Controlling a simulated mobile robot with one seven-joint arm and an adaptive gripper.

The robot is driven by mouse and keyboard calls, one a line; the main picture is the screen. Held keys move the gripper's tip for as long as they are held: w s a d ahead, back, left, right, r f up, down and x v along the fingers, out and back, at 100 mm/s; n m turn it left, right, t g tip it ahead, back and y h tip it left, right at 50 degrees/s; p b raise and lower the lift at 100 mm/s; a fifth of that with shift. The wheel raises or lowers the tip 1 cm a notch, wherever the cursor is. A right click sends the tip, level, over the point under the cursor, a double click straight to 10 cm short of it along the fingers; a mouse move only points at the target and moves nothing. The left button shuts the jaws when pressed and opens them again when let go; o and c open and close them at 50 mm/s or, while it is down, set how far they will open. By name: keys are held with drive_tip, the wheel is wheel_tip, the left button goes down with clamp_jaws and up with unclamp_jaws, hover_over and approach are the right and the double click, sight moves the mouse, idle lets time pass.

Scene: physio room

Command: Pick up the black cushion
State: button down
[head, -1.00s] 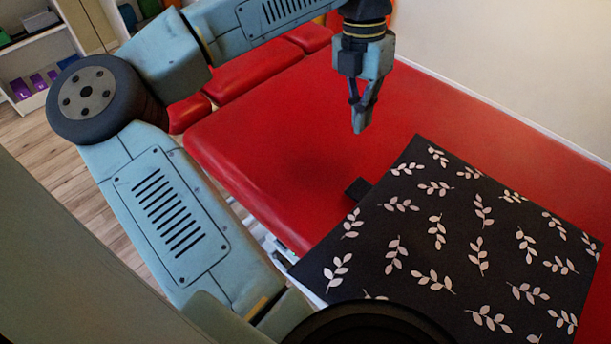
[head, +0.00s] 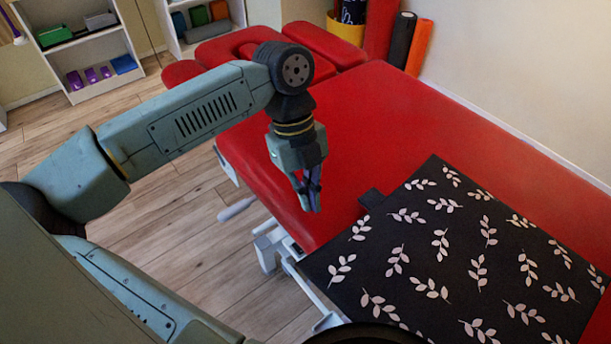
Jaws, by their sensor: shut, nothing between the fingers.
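The black cushion (head: 459,261) is flat and square, with a pale leaf-sprig print. It lies on the near part of the red treatment table (head: 390,118), and its near edge is partly hidden at the bottom of the head view. A small black tab (head: 371,199) sticks out at its left edge. My gripper (head: 311,205) points down above the table's left side, left of the cushion and apart from it. Its fingers are shut with nothing between them.
The table's red headrest sections (head: 318,44) are at the far end. Black and orange rolls (head: 419,47) stand by the wall behind it. Shelves (head: 80,45) with coloured blocks are at the back left. Wooden floor (head: 185,210) is open to the left.

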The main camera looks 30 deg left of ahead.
sight(325, 240)
drive_tip(key=x, duration=0.3)
drive_tip(key=shift+d+f, duration=0.15)
drive_tip(key=shift+f, duration=0.1)
drive_tip(key=shift+s+d+r+p, duration=0.1)
drive_tip(key=shift+s+d+p, duration=0.25)
drive_tip(key=shift+d, duration=0.25)
drive_tip(key=shift+s+d+r+p, duration=0.1)
drive_tip(key=shift+s+d+p, duration=0.2)
drive_tip(key=shift+d+p, duration=0.2)
drive_tip(key=shift+s+d+f, duration=0.1)
drive_tip(key=shift+s+d, duration=0.15)
drive_tip(key=shift+d, duration=0.35)
drive_tip(key=shift+f, duration=0.1)
